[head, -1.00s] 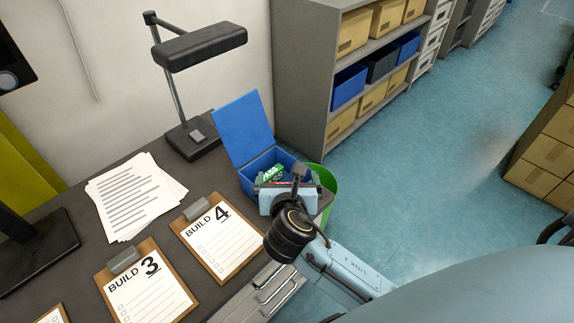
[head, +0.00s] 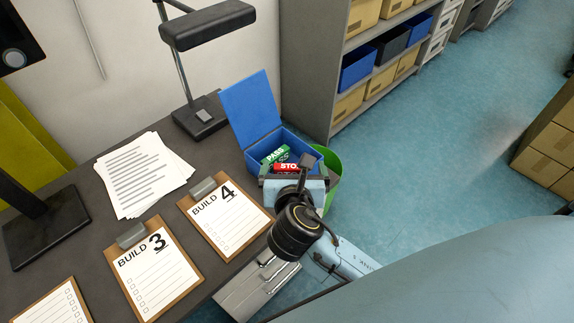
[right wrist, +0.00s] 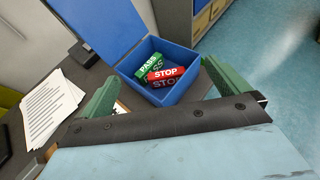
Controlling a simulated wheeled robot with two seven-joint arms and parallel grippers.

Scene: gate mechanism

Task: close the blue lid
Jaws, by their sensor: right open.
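The blue lid (head: 250,106) stands open, tilted up and back from the blue box (head: 302,152) at the desk's far right corner. It also shows in the right wrist view (right wrist: 98,24), at the box's left side. Inside the box lie green PASS stamps (right wrist: 148,65) and a red STOP stamp (right wrist: 166,73). My right gripper (right wrist: 160,92) is open and empty in front of the box, its green fingers spread wide. In the head view its arm hides part of the box's front. The lid is not between the fingers. My left gripper is not in view.
A black desk lamp (head: 204,26) stands left of the lid. Papers (head: 142,172) and BUILD clipboards (head: 226,215) lie on the desk. A green bin (head: 328,178) stands just right of the box.

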